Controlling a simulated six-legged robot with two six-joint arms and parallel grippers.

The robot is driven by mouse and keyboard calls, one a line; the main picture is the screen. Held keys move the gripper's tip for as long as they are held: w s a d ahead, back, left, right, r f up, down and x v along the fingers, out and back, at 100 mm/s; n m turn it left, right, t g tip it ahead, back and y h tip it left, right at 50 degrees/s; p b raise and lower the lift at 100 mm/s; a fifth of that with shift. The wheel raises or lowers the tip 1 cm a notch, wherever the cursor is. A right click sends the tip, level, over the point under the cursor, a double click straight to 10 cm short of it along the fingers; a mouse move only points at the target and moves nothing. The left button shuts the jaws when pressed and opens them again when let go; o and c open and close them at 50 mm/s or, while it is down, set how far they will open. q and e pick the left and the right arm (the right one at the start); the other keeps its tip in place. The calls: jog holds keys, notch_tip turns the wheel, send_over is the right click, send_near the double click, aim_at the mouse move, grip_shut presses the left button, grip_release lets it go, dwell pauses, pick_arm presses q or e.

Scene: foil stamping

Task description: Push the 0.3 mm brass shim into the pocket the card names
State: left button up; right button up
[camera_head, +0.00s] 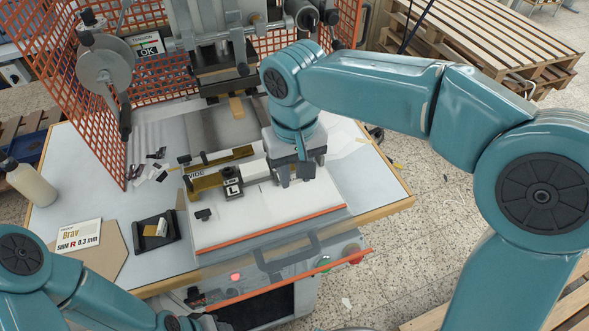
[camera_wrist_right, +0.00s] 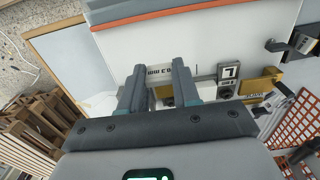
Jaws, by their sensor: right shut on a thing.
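The card (camera_head: 80,241) at the left of the table reads "SHIM R 0.3 mm". My right gripper (camera_head: 305,171) is low over the right part of the white bed (camera_head: 265,210), beside the pocket block marked L (camera_head: 232,187). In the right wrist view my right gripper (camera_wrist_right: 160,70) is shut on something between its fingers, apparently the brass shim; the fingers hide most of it. Lettering that seems to read "0.3 mm" shows upside down there. The L mark (camera_wrist_right: 229,72) is to the right of the fingers. The R pocket mark is not visible.
A black tray (camera_head: 168,241) with small pieces stands left of the bed. Brass blocks (camera_head: 206,187) lie on the bed's left side. The press head (camera_head: 222,75) and orange mesh guard (camera_head: 95,125) stand behind. A bottle (camera_head: 30,184) stands at far left.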

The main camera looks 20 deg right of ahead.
aim_at(294, 184)
jog(key=shift+s+a+r, duration=0.2)
jog(key=shift+s, duration=0.05)
jog(key=shift+w+d+f, duration=0.15)
jog(key=shift+w, duration=0.15)
jog(key=shift+s, duration=0.15)
jog(key=shift+s+f, duration=0.15)
jog(key=shift+f, duration=0.2)
jog(key=shift+f+b, duration=0.75)
jog(key=shift+b, duration=0.05)
notch_tip(294, 184, down, 2)
jog(key=shift+f+b, duration=0.1)
jog(key=shift+b, duration=0.75)
jog(key=shift+w+f+b, duration=0.2)
jog(key=shift+f+b, duration=0.3)
jog(key=shift+f, duration=0.2)
pick_arm(q)
notch_tip(294, 184, down, 4)
jog(key=shift+w+f, duration=0.1)
pick_arm(e)
jog(key=shift+s, duration=0.1)
